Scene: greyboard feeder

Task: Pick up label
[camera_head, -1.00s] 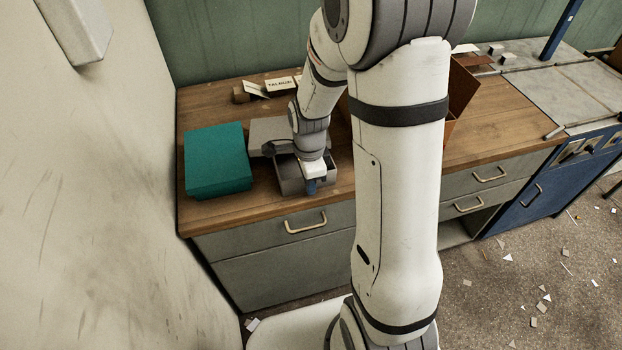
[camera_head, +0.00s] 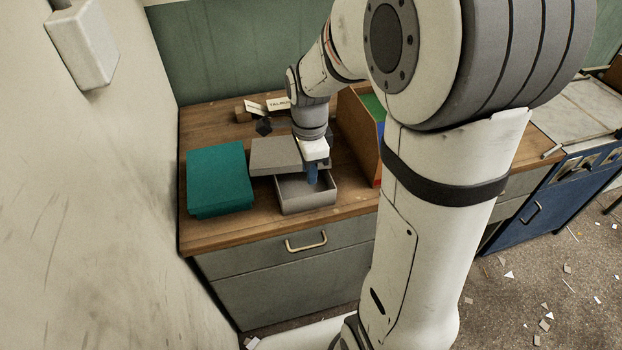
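A small white card with dark lettering (camera_head: 279,104) stands at the back of the wooden counter; it looks like a label, but its text is too small to read surely. A second pale card (camera_head: 255,107) leans beside it. My gripper (camera_head: 312,178) points down, with its blue fingers over the open grey box (camera_head: 306,208). The fingers are small and seen from one side, so I cannot tell whether they are apart or hold anything. The floor of the box is partly hidden by the gripper, and I see no label in it.
A flat grey lid or box (camera_head: 275,157) lies behind the open box. A teal box (camera_head: 219,178) is at the left. A brown upright holder (camera_head: 358,136) with green and blue contents stands right of my gripper. The counter front (camera_head: 230,228) is clear at left.

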